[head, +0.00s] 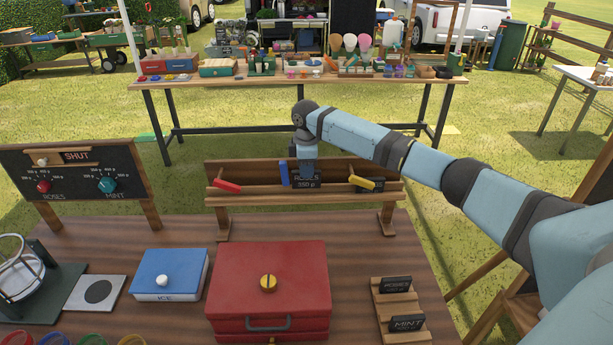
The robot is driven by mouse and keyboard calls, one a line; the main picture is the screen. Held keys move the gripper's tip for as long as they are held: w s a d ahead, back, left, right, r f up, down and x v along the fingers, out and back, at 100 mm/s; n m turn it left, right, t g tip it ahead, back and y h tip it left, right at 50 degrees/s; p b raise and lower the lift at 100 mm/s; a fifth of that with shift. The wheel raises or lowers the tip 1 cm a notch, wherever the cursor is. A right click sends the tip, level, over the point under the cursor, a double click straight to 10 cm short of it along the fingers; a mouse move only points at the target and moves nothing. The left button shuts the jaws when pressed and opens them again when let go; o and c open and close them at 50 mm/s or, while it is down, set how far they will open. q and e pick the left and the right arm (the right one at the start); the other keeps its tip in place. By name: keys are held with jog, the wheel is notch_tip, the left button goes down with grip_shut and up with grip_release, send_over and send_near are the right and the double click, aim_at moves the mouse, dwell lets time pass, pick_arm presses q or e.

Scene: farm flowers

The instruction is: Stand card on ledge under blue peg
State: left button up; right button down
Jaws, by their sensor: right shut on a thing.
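A dark card (307,182) lettered "ROSES 350 p" is at the wooden ledge (262,200), just right of the upright blue peg (284,173). My right gripper (308,173) points down at the ledge and is shut on the card's top; its fingertips are hard to make out. I cannot tell whether the card's lower edge touches the ledge. A red peg (227,186) slants at the ledge's left, and a yellow peg (361,183) slants at its right, with a dark piece beside it. My left gripper is not in view.
A red box (235,290) and a blue ICE box (170,273) stand in front of the ledge. A small wooden rack (389,312) at front right holds dark ROSES and MINT cards. A dial board (80,180) stands left.

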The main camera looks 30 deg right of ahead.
aim_at(306, 187)
jog(key=shift+f, duration=1.55)
jog(key=shift+f, duration=0.15)
jog(key=c, duration=1.1)
grip_release()
notch_tip(306, 187, up, 12)
jog(key=shift+r+b, duration=0.2)
jog(key=shift+b, duration=0.5)
